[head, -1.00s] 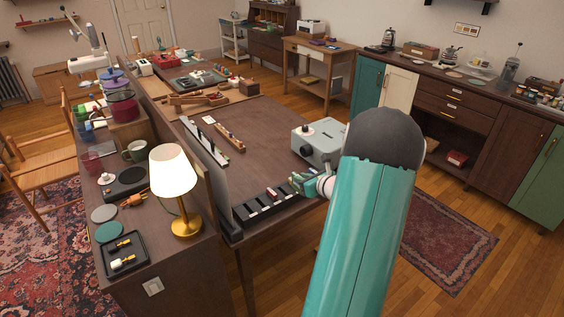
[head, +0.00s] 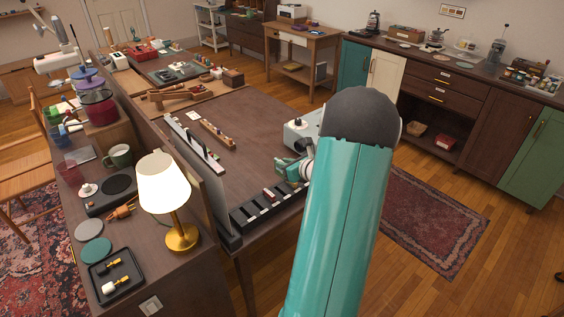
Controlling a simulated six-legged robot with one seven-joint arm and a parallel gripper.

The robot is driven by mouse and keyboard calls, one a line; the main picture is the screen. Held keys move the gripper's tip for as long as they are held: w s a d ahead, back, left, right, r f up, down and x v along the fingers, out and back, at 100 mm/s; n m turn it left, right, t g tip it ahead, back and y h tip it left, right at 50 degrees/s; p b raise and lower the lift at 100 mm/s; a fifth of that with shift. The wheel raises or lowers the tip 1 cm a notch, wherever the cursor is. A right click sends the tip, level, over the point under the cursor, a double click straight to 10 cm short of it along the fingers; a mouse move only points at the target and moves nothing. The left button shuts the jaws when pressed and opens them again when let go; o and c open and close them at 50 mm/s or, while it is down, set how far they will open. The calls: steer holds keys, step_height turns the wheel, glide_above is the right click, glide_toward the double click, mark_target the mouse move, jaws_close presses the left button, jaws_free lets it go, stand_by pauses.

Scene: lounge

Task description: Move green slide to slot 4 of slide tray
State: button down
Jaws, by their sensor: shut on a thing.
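The slide tray (head: 238,221) is a long black tray with pale marks along its front, lying along the near edge of the dark wooden table. A small reddish slide (head: 269,194) stands in a slot near its middle. My gripper (head: 283,166) is above and behind the right part of the tray, apart from it. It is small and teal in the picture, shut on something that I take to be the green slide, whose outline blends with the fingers. My teal arm hides the tray's right surroundings.
A grey box-shaped device (head: 301,130) stands right behind my gripper, partly hidden by my arm. A grey upright panel (head: 196,168) borders the table's left side. A lit lamp (head: 164,188) stands left of the tray. A wooden rack (head: 218,134) lies farther back; the table's middle is clear.

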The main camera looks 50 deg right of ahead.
steer(key=shift+w+f, duration=0.15)
steer(key=shift+s+a+f, duration=0.1)
steer(key=shift+s+f, duration=0.1)
steer(key=shift+f, duration=2.7)
steer(key=shift+f, duration=2.4)
steer(key=c, duration=1.3)
jaws_free()
steer(key=v, duration=0.6)
